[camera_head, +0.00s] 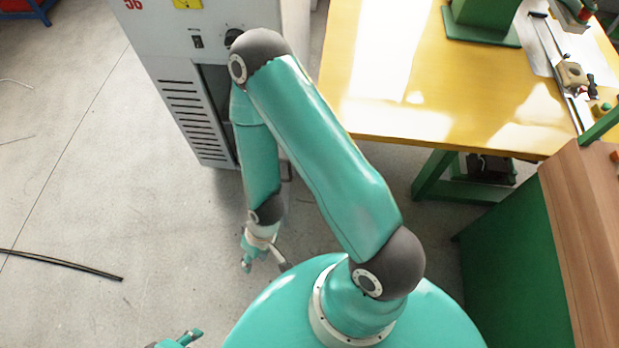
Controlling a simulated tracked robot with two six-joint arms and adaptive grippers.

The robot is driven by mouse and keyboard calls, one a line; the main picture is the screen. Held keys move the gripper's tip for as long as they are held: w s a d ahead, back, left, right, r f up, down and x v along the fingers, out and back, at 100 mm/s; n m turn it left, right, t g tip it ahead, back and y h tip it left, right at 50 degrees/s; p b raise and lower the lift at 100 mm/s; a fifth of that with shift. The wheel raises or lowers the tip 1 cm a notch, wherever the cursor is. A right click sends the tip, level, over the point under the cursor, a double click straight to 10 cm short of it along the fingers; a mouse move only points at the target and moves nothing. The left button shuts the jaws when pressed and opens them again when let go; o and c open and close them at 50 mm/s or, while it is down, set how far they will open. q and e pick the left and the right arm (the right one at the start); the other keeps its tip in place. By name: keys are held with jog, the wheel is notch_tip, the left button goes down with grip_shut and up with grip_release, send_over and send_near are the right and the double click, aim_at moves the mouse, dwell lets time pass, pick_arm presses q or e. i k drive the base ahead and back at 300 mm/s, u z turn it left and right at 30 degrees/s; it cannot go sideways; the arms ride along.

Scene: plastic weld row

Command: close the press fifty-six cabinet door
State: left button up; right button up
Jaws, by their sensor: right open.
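The grey-white cabinet (168,50) with a red "56" on it stands at the top left. Its front has vent slots, a small dark switch and a yellow label. A dark recess or gap (214,95) shows at its right part, partly behind my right arm. My arm hides much of that side, so I cannot tell how far the door stands open. My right gripper (267,266) hangs below the cabinet in the picture, open and empty, apart from the cabinet. My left gripper (178,341) shows only in part at the bottom edge; its jaw state is unclear.
A yellow-topped table (390,85) with green legs stands right of the cabinet, with green machine parts on it. A green bench with a brown top (590,215) is at the right. A black cable (65,263) lies on the otherwise mostly clear floor at left.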

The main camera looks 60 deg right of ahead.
aim_at(288, 164)
jog(key=z, duration=0.05)
jog(key=k, duration=0.85)
jog(key=z, duration=0.9)
jog(key=i, duration=1.05)
jog(key=z, duration=1.7)
jog(key=i, duration=0.15)
jog(key=u, duration=0.7)
